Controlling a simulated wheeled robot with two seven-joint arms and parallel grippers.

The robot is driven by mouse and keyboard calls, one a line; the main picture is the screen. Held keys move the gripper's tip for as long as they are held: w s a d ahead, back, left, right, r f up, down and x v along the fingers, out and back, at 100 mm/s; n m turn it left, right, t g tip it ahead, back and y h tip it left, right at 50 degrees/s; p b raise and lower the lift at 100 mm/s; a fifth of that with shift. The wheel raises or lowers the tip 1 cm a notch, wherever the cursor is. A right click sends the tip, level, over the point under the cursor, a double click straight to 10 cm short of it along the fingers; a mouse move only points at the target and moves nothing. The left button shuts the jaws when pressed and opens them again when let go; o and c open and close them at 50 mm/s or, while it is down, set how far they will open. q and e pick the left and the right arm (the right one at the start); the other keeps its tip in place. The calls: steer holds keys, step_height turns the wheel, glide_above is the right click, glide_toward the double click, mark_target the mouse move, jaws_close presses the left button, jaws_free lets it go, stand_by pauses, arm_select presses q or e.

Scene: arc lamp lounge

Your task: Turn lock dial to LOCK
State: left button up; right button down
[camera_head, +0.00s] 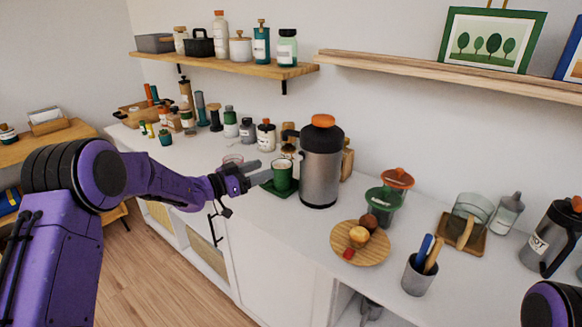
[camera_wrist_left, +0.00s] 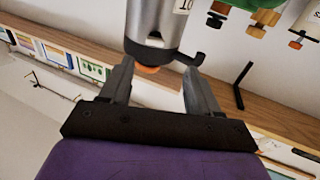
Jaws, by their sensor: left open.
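A tall steel flask (camera_head: 320,175) with a dark collar stands upright on the white counter. An orange dial-like cap (camera_head: 323,121) tops it, and a dark spout (camera_head: 291,134) sticks out to the left. Lock markings are not readable. My left gripper (camera_head: 258,172) is open and empty, left of the flask, near the green mug (camera_head: 282,175) and lower than the cap. In the upside-down left wrist view, the orange cap (camera_wrist_left: 148,69) shows beyond and between the open fingers, below the steel body (camera_wrist_left: 158,20). My right gripper is out of the picture.
Several jars stand farther left along the wall. A wooden shelf (camera_head: 225,65) hangs above.

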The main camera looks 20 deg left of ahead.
mark_target(295, 158)
arm_select(q)
steer(key=shift+m+g+h, duration=0.3)
steer(key=shift+m+g, duration=0.1)
steer(key=shift+m, duration=0.1)
steer(key=x, duration=0.3)
steer(key=p+x, duration=0.1)
steer(key=x, duration=0.3)
steer(key=r+p+x, duration=0.1)
steer(key=x, duration=0.2)
steer(key=shift+w+d, duration=0.15)
steer(key=shift+d, duration=0.05)
steer(key=shift+f, duration=0.1)
steer(key=c, duration=1)
